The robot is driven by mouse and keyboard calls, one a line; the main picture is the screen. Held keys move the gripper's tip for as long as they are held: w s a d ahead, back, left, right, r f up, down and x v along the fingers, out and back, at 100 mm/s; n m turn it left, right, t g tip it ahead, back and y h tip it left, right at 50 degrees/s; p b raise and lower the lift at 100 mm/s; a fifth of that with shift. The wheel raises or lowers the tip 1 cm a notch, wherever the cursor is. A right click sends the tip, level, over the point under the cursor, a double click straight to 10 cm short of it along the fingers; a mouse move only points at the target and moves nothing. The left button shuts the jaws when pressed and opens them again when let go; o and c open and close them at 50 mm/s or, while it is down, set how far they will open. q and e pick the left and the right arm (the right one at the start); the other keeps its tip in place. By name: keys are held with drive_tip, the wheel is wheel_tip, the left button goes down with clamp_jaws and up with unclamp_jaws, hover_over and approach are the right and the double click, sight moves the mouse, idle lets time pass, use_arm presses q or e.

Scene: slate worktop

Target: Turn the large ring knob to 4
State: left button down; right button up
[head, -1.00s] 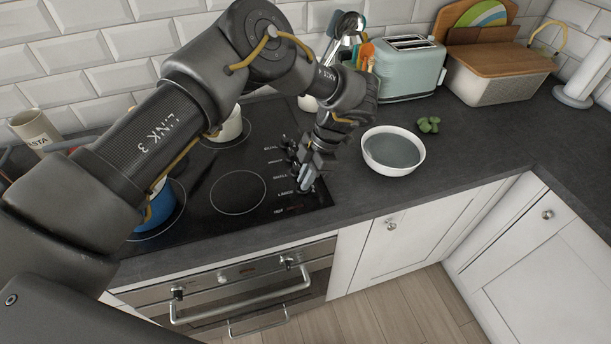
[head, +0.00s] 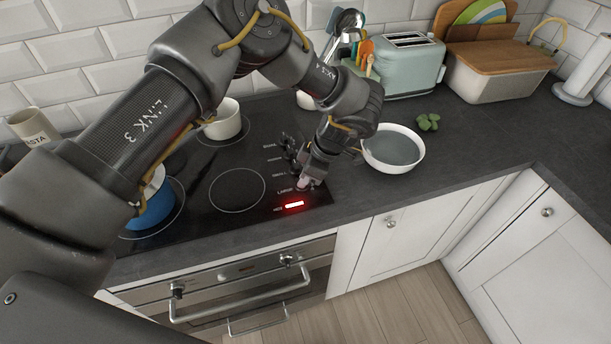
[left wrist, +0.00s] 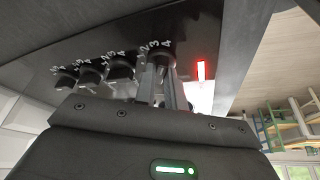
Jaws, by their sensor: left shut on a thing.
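The large ring knob (left wrist: 162,60) is the one nearest the lit red indicator (left wrist: 201,69) in the left wrist view. Numbers 2, 3 and 4 show around its far side; which one its mark points at I cannot tell. My left gripper (left wrist: 161,88) is shut on this knob, with one finger on each side of it. In the head view the left gripper (head: 308,178) reaches down to the hob's right front corner, beside the "LARGE" label, and mostly hides the knob. The red indicator (head: 294,205) glows just in front of it. My right gripper is out of view.
Other knobs (left wrist: 90,75) stand in a row next to the held one. A white bowl (head: 393,150) is close to the right of my left wrist. A white pot (head: 224,120) and a blue pot (head: 154,207) stand on the hob (head: 238,190). The right worktop is mostly clear.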

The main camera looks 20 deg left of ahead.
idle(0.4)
use_arm(q)
drive_tip(key=c, duration=1.5)
unclamp_jaws()
drive_tip(key=shift+o, duration=0.2)
drive_tip(key=b+v, duration=0.2)
drive_tip(key=v, duration=0.9)
drive_tip(key=shift+s+a+f, duration=0.1)
drive_tip(key=shift+a, duration=0.05)
